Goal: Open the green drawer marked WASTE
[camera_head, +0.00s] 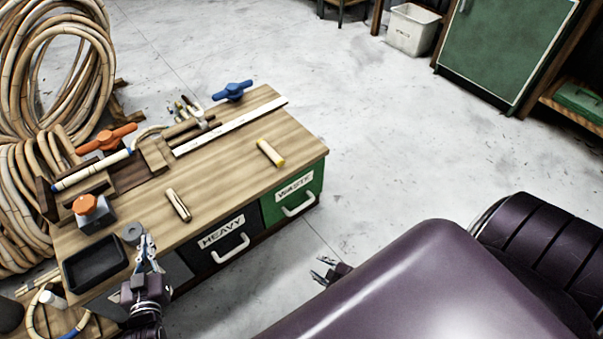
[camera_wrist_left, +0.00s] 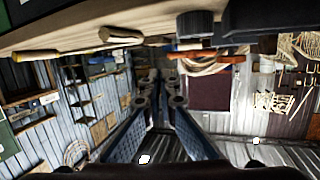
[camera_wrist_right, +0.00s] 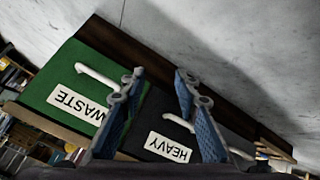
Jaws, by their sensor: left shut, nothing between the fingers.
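The green drawer marked WASTE (camera_head: 293,199) is shut in the right end of the wooden bench; its white handle (camera_head: 298,206) is on the front. The drawer (camera_wrist_right: 60,77) also shows upside down in the right wrist view, with its handle (camera_wrist_right: 98,75) left of the fingers. My right gripper (camera_head: 325,268) is open and empty, in front of the drawers and apart from them; its fingers (camera_wrist_right: 159,77) point toward the bench front. My left gripper (camera_head: 147,250) is shut and empty near the bench's front left, beside the black tray.
A dark drawer marked HEAVY (camera_head: 220,240) is directly left of the green one. The bench top (camera_head: 235,165) carries a yellow-ended stick (camera_head: 270,153), a short wooden piece (camera_head: 178,205), clamps and a black tray (camera_head: 95,263). Rattan coils stand at left. The floor right of the bench is clear.

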